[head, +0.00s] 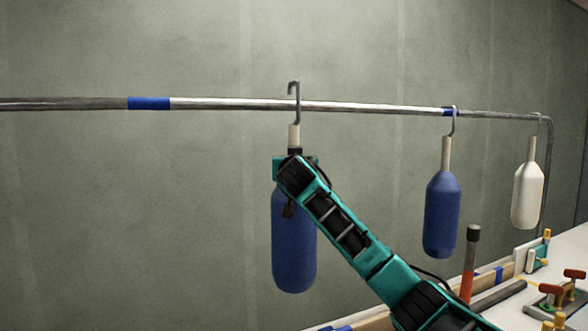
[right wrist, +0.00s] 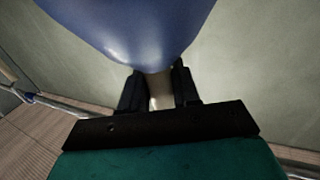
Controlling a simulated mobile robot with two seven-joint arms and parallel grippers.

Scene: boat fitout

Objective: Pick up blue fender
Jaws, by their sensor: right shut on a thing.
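A large blue fender (head: 293,250) hangs upright at the middle of the head view, with a pale neck and a grey hook (head: 294,100) at its top. The hook crosses the rail (head: 220,103), and its bend stands clearly above it; I cannot tell whether they touch. My right gripper (head: 294,153) is shut on the fender's neck, just above the blue body. In the right wrist view the two black fingers (right wrist: 159,88) flank the pale neck, and the blue body (right wrist: 130,25) fills the top. My left gripper is out of view.
A second blue fender (head: 441,215) and a white fender (head: 527,195) hang by hooks to the right. Blue bands mark the rail (head: 149,103). A white bench (head: 566,245) with clamps (head: 570,292) and an orange-and-black upright tool (head: 469,265) is at lower right. The left is clear below the rail.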

